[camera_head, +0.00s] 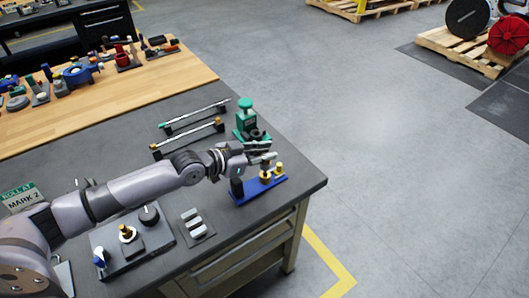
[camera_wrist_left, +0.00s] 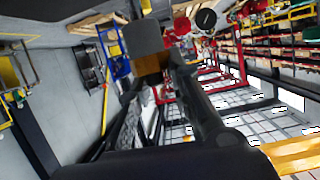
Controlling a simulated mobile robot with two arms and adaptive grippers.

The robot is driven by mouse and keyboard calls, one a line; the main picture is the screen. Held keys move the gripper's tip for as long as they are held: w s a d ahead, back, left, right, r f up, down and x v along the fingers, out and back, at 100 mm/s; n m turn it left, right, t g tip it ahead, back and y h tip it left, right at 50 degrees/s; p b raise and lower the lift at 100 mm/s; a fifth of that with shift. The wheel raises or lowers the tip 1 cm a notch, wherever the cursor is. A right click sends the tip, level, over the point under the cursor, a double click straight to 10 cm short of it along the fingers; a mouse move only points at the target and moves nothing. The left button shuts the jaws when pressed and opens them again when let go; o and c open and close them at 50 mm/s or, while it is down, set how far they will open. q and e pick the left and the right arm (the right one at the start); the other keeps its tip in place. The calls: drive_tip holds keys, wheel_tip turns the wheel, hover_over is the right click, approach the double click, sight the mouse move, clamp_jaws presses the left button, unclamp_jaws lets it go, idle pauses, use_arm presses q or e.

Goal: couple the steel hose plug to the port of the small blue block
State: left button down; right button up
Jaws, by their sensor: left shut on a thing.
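My left gripper (camera_head: 262,159) is shut over the small blue block (camera_head: 250,195) near the bench's right corner. It holds a small part, seemingly the steel hose plug, mostly hidden by the fingers. The blue block is a flat base with a black piece (camera_head: 237,187) at its left end and brass fittings (camera_head: 279,169) on top. A brass fitting stands just under the fingertips; I cannot tell whether the held part touches it. In the left wrist view a grey block (camera_wrist_left: 142,38) and a brass-coloured piece (camera_wrist_left: 150,64) show at the gripper's end. My right gripper is out of view.
A green device (camera_head: 246,117) stands close behind the gripper. Two rods on end supports (camera_head: 195,117) (camera_head: 187,138) lie to its left. A panel with a black knob (camera_head: 149,215) and a plate of grey blocks (camera_head: 195,224) lie nearer. The bench edge is close on the right.

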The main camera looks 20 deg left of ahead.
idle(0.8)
use_arm(q)
drive_tip(key=shift+f+b, duration=1.55)
drive_tip(key=shift+f, duration=0.05)
drive_tip(key=c, duration=1.4)
unclamp_jaws()
drive_tip(key=shift+s, duration=0.1)
drive_tip(key=v, duration=1.2)
